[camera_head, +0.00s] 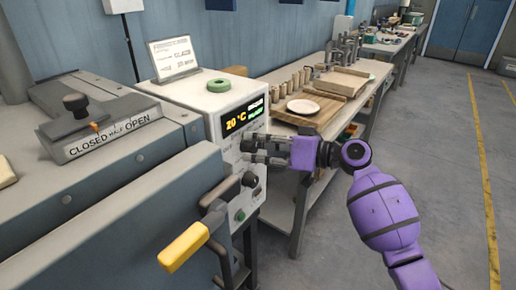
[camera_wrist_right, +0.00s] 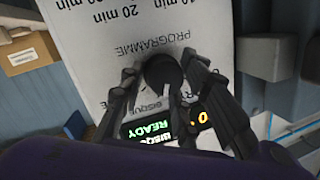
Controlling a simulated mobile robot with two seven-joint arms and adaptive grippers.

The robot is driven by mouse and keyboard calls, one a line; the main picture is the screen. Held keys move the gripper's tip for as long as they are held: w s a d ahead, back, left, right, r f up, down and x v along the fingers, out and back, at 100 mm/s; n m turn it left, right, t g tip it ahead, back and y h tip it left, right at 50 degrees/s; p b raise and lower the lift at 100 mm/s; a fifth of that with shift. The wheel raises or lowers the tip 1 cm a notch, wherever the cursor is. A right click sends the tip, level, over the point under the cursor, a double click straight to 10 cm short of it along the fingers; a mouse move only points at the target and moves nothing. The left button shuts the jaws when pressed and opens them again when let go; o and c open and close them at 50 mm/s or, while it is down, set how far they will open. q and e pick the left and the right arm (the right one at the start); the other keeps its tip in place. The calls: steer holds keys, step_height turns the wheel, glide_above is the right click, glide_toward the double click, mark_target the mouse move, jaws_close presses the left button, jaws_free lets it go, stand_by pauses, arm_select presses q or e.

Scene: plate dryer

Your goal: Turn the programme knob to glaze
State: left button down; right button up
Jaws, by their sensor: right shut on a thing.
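The programme knob (camera_wrist_right: 163,72) is a round dark knob on the white control panel (camera_wrist_right: 95,40), under the printed word PROGRAMME in the right wrist view. My right gripper (camera_wrist_right: 160,78) has its fingers on both sides of the knob and is shut on it. In the head view my right gripper (camera_head: 248,148) reaches the panel from the right and mostly hides the knob. The lit display (camera_head: 243,117) shows 20 °C, and READY is legible in the wrist view. My left gripper is out of view.
A yellow-handled lever (camera_head: 185,247) sticks out in front, left of my right gripper. Green and dark buttons sit below the knob. A card (camera_head: 174,57) reading GLAZE and a green ring (camera_head: 219,85) stand on top. A wooden workbench (camera_head: 322,118) with pottery lies behind.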

steer(key=m, duration=0.2)
steer(key=m+y, duration=0.1)
steer(key=shift+w+d+f+b, duration=0.2)
steer(key=shift+f+b, duration=0.05)
steer(key=shift+b, duration=0.1)
steer(key=m, duration=0.3)
steer(key=m+y, duration=0.1)
steer(key=shift+s+a+f+m, duration=0.15)
steer(key=shift+s+f+m, duration=0.05)
steer(key=shift+f+m, duration=0.1)
steer(key=shift+f+m+t, duration=0.1)
steer(key=shift+m+t, duration=0.2)
steer(key=shift+s+f, duration=0.1)
